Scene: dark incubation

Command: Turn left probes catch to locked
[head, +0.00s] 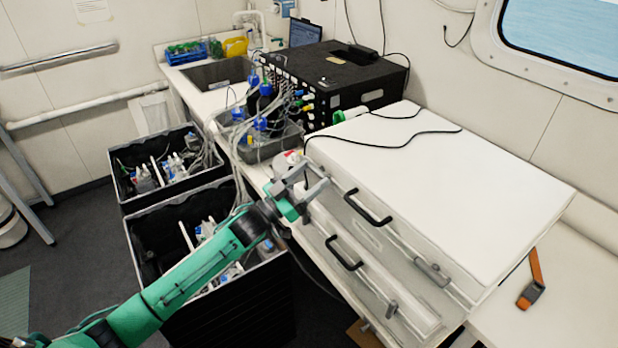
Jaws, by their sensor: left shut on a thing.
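A white chest (450,185) stands on the bench, with two drawer-like fronts. The upper front has a black handle (367,207) and a grey catch (432,270) near its right end. The lower front has a black handle (343,253) and a small grey catch (391,308) at its right. My left gripper (308,184) is at the left end of the upper front, shut on the left catch there. The fingers hide most of that catch, so I cannot tell its angle. My right gripper is out of the picture.
Two black crates (285,285) (118,165) with bottles and tubing stand on the floor left of the bench. A grey tub (262,150) with tubes and a black instrument box (365,85) are behind. An orange-and-grey tool (533,283) lies at right. A black cable crosses the chest top.

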